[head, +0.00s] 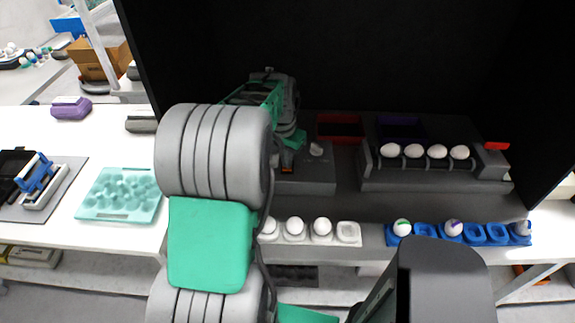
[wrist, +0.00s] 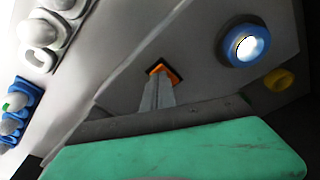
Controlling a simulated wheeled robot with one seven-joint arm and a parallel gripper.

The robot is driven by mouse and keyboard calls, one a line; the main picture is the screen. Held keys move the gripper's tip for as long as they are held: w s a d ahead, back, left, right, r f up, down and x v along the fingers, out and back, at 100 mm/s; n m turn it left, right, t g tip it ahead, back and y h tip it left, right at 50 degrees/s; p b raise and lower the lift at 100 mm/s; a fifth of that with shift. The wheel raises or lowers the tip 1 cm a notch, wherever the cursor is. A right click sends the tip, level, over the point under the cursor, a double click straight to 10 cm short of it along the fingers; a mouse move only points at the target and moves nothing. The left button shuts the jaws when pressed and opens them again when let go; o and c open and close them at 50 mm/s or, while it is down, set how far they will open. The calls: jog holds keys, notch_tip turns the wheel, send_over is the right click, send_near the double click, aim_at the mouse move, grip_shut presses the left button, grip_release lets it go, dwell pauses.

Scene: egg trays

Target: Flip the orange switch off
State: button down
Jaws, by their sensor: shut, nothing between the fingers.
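The orange switch (wrist: 164,70) is a small orange piece in a dark square recess on a grey panel, in the middle of the wrist view. My gripper (wrist: 158,84) is shut and empty, its fingertips right at the switch and covering part of it. I cannot tell whether they touch it or which way the switch is set. In the head view, my arm reaches down to the grey box (head: 316,185), with a bit of orange showing by the fingers.
A lit round lamp with a blue ring (wrist: 244,46) and a yellow knob (wrist: 279,80) sit near the switch. A white egg tray (head: 348,232) and a blue egg tray (head: 426,231) lie in front. A grey rack (head: 430,179) with several eggs stands right.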

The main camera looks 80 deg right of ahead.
jog(key=shift+f, duration=0.45)
jog(key=shift+r, duration=0.1)
jog(key=shift+r+p, duration=2)
jog(key=shift+r, duration=1.45)
